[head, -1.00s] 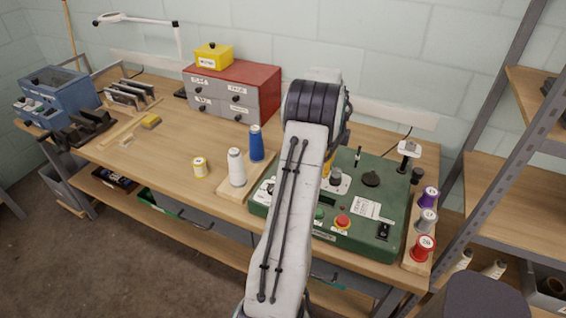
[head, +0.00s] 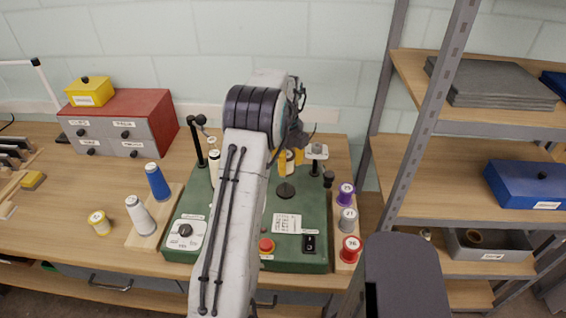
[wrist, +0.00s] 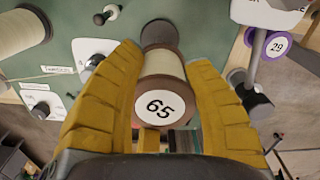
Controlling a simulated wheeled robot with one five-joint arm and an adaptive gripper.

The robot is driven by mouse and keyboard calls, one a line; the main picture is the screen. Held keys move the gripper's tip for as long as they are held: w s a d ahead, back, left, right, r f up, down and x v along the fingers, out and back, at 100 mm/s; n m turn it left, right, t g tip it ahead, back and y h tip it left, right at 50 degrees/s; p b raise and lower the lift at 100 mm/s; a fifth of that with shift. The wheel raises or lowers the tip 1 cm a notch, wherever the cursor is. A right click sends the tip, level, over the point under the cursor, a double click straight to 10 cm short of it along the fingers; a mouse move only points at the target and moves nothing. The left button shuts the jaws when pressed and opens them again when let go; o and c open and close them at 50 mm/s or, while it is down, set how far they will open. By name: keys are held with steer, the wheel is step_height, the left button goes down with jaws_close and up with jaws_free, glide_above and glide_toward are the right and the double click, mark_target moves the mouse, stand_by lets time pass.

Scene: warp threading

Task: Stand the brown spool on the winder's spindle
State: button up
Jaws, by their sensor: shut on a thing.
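My gripper (wrist: 160,110) is shut on the brown spool (wrist: 163,70), which has cream thread, brown flanges and a label reading 65. A yellow finger lies on each side of it in the wrist view. In the head view my gripper (head: 291,160) is above the back of the green winder (head: 300,205), and the spool is mostly hidden by the arm. A round black disc (head: 285,190) sits on the winder just below the gripper. A dark round part (wrist: 158,33) shows beyond the spool in the wrist view; I cannot tell whether they touch. I cannot make out the spindle.
Purple (head: 345,193), grey (head: 348,220) and red (head: 351,248) spools stand right of the winder. A white cone (head: 140,215) and a blue cone (head: 157,182) stand on its left. A black post (head: 198,140) rises at its back left. Shelving (head: 440,110) stands at right.

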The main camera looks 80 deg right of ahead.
mark_target(286, 183)
steer(key=shift+f+b, duration=2.55)
steer(key=shift+f, duration=1)
steer(key=shift+f+b, duration=0.45)
steer(key=shift+f, duration=0.25)
steer(key=o, duration=1.2)
steer(key=shift+r, duration=0.1)
step_height(286, 183, up, 12)
steer(key=shift+f, duration=0.1)
